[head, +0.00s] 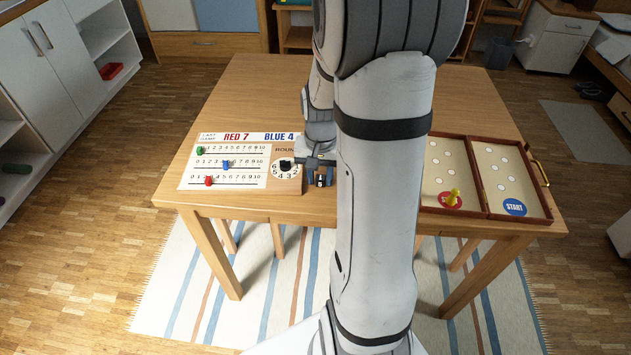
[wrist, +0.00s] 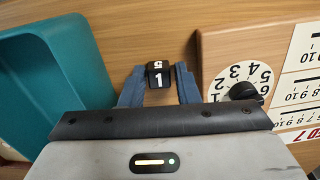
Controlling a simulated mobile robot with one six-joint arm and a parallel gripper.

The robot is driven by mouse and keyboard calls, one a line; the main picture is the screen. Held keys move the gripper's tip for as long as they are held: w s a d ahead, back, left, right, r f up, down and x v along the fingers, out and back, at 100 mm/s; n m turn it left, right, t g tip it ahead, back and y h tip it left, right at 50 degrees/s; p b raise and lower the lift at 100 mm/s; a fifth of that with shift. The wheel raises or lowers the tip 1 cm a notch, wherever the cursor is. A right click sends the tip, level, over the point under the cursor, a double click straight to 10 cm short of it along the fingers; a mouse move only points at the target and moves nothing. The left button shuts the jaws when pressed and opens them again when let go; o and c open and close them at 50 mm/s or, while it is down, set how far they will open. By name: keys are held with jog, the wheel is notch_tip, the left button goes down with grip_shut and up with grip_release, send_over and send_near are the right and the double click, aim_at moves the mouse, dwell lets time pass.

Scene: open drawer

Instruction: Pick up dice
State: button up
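A black die (wrist: 158,75) with white numbers, a 1 and a 5, sits between the fingertips of my gripper (wrist: 158,80) in the wrist view. The two blue fingers stand either side of it, and there seems to be a narrow gap on each side, so the gripper looks open around it. In the head view my gripper (head: 320,172) is low over the table near its front edge, and the die (head: 320,181) shows as a small dark block there. My arm hides the table to the right of it.
A scoreboard (head: 232,179) with pegs and a round dial (head: 285,170) lies just left of my gripper. A teal bin (wrist: 40,75) stands beside it in the wrist view. An open wooden game box (head: 485,214) with a yellow pawn (head: 453,197) lies at the right of the table (head: 262,100).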

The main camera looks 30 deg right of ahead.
grip_shut()
jog(key=shift+r, duration=0.1)
